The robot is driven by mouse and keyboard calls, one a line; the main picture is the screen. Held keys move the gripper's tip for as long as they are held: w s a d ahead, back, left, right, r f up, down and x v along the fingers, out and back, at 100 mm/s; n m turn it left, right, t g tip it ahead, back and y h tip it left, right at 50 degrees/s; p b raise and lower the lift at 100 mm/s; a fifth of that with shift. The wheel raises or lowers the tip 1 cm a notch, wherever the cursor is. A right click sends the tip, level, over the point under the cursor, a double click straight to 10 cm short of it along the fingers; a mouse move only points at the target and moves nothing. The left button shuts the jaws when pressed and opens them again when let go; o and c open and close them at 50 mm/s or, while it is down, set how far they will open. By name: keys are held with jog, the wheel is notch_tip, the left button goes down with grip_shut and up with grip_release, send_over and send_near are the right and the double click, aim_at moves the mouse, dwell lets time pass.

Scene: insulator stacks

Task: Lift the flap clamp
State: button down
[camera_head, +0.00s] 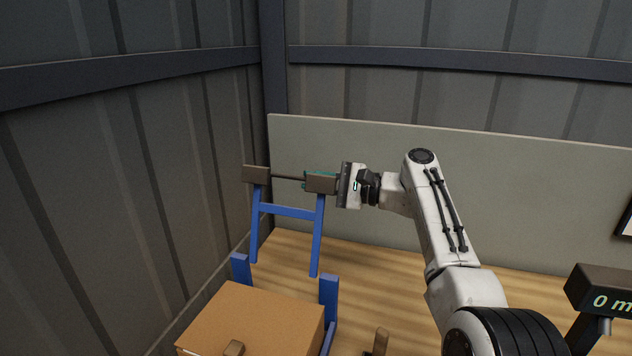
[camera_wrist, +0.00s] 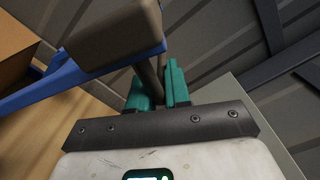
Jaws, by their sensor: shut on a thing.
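The flap clamp is a blue ladder-like frame (camera_head: 287,212) with a brown block on top of each leg and a thin dark rod (camera_head: 287,177) joining the blocks. In the head view it stands raised, slightly tilted. My gripper (camera_head: 309,178) reaches in from the right, and its teal fingers are partly hidden by the right brown block (camera_head: 322,187). In the wrist view, my gripper (camera_wrist: 160,88) is shut on the rod, with the brown block (camera_wrist: 115,35) and the blue frame (camera_wrist: 70,76) at upper left.
An orange-brown box (camera_head: 255,318) sits below the frame, between blue posts (camera_head: 329,296). I cannot tell how the legs join the posts. A grey panel (camera_head: 540,200) stands behind on the wooden surface. A dark display (camera_head: 600,290) is at lower right.

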jog(key=c, duration=1.2)
grip_release()
jog(key=shift+a+r, duration=0.1)
jog(key=shift+r, duration=0.35)
jog(key=shift+o, duration=0.2)
jog(key=shift+f, duration=0.15)
jog(key=b+v, duration=0.1)
jog(key=v, duration=0.9)
jog(key=shift+d, duration=0.4)
jog(key=shift+s, duration=0.1)
